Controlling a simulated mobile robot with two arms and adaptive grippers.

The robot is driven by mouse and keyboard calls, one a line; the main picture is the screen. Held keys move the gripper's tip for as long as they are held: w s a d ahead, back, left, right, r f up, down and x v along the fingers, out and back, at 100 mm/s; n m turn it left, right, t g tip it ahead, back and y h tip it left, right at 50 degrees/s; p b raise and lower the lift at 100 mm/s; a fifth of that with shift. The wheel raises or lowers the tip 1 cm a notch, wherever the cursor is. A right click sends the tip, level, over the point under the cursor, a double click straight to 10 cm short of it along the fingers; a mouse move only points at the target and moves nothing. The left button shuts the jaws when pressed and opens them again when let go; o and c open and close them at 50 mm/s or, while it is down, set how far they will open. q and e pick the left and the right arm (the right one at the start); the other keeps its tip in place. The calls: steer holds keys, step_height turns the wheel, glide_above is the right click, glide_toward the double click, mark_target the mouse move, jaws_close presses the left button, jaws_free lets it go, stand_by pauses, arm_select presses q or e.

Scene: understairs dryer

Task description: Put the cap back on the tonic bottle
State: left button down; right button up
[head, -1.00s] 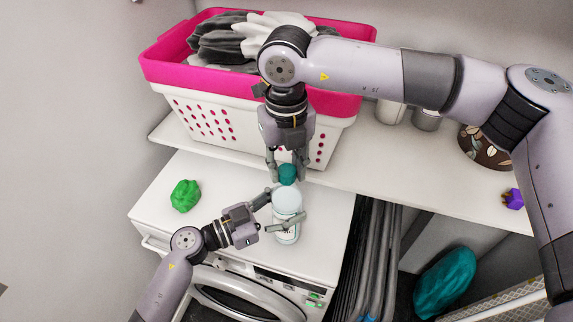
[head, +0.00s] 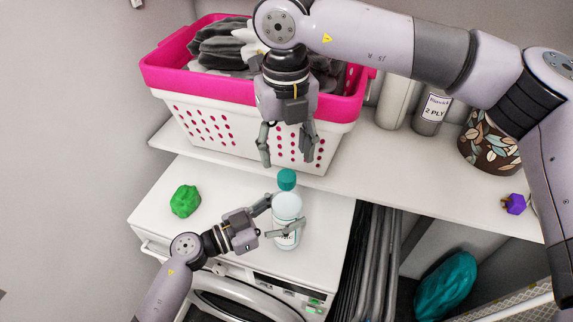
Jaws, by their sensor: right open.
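The tonic bottle (head: 287,207) is pale with a printed label and stands upright on top of the white dryer. The teal cap (head: 287,179) sits at the top of the bottle's neck; I cannot tell how tightly it is seated. My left gripper (head: 276,217) is shut on the bottle's body, with one finger at its left side and one across its front. My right gripper (head: 287,157) is open and empty, pointing down above and apart from the cap.
A pink-and-white laundry basket (head: 250,92) with clothes stands on the shelf (head: 400,178) behind. A green crumpled item (head: 185,201) lies on the dryer top (head: 225,185) at left. A grey canister (head: 430,113), a leaf-patterned pot (head: 487,143) and a purple object (head: 514,204) are on the shelf at right.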

arm_select(q)
steer(key=shift+f, duration=0.1)
arm_select(e)
step_height(320, 180, up, 6)
steer(key=shift+f, duration=0.1)
arm_select(q)
steer(key=c, duration=0.6)
jaws_free()
steer(key=shift+o, duration=0.2)
steer(key=v, duration=1.2)
